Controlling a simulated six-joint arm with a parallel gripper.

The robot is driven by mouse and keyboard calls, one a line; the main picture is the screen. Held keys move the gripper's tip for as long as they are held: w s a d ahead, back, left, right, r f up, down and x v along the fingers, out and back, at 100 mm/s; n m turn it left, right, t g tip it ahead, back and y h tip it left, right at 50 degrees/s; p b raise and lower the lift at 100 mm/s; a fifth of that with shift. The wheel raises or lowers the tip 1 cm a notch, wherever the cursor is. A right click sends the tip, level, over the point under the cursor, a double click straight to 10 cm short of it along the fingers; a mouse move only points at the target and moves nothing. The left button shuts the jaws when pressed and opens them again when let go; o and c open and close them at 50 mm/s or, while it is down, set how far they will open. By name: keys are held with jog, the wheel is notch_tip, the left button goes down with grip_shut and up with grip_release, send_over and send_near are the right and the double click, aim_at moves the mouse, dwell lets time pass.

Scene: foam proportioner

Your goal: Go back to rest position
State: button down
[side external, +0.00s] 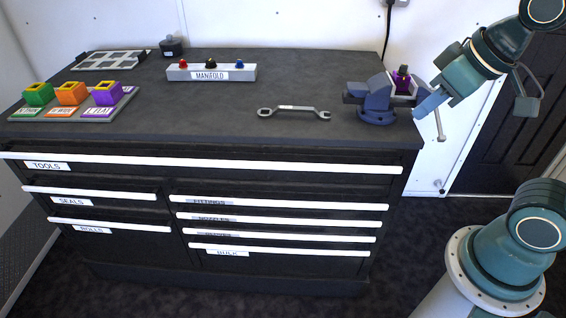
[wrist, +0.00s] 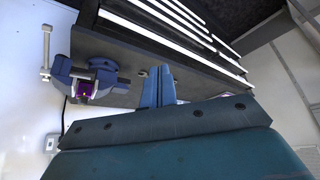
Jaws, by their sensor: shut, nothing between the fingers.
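My gripper (side external: 428,106) is at the right end of the bench, just right of the blue vise (side external: 378,97). In the wrist view my gripper's two blue fingers (wrist: 158,78) are together with nothing between them. The vise also shows in the wrist view (wrist: 103,75), left of the fingers. A purple part (side external: 403,82) with a dark and yellowish top sits at the vise jaws; in the wrist view it appears as a small purple square (wrist: 87,88). Whether the fingers touch the vise is not clear.
The dark bench top (side external: 300,85) holds a wrench (side external: 294,111), a manifold block (side external: 211,72), a tray with three coloured bins (side external: 72,101), a grid rack (side external: 110,60) and a small dark object (side external: 172,47). Closed drawers are below. A wall stands behind.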

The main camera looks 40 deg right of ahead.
jog(key=shift+s+d, duration=0.15)
jog(key=shift+s, duration=0.9)
jog(key=shift+s+d, duration=0.1)
jog(key=shift+s, duration=0.95)
